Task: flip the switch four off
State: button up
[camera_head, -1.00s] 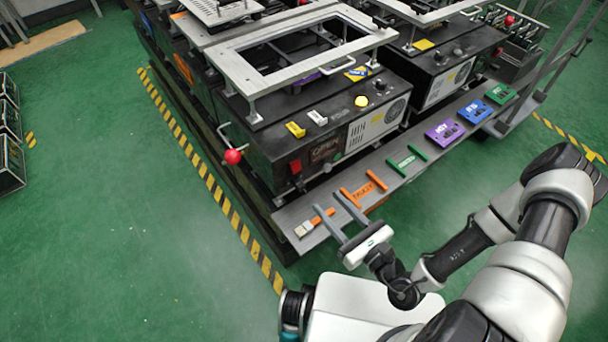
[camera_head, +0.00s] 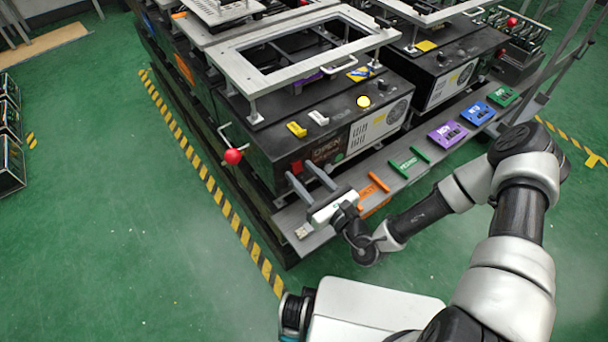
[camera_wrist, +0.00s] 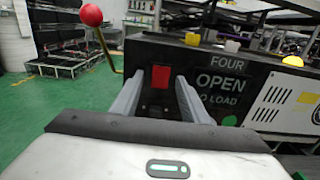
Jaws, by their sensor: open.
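The switch four is a red rocker (camera_wrist: 160,77) on the dark front panel of a machine; beside it the panel (camera_wrist: 222,75) reads "FOUR" and "OPEN". In the head view the switch (camera_head: 297,166) shows just above my gripper's fingertips. My gripper (camera_head: 305,174) is open and empty, with its fingers pointing at the panel. In the wrist view the red switch lies between the two fingers of my gripper (camera_wrist: 157,92). I cannot tell whether the fingertips touch the panel.
A red ball-ended lever (camera_head: 232,156) sticks out at the machine's left corner; it also shows in the wrist view (camera_wrist: 91,15). A grey ledge (camera_head: 330,232) below holds orange, green, purple and blue items. Green floor is free to the left.

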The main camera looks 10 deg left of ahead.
grip_shut()
jog(key=f+t+b, duration=0.1)
jog(key=b, duration=0.1)
jog(key=shift+f+y+b, duration=0.25)
jog(key=shift+y+b, duration=0.05)
jog(key=shift+y, duration=0.1)
jog(key=shift+f+t+y+b, duration=0.25)
jog(key=shift+t+y+b, duration=0.15)
jog(key=shift+b, duration=0.35)
jog(key=shift+w+a+t+y+b, duration=0.15)
jog(key=shift+t+y+b, duration=0.4)
jog(key=shift+b, duration=0.4)
jog(key=shift+r+y, duration=0.2)
jog(key=shift+y, duration=0.25)
grip_release()
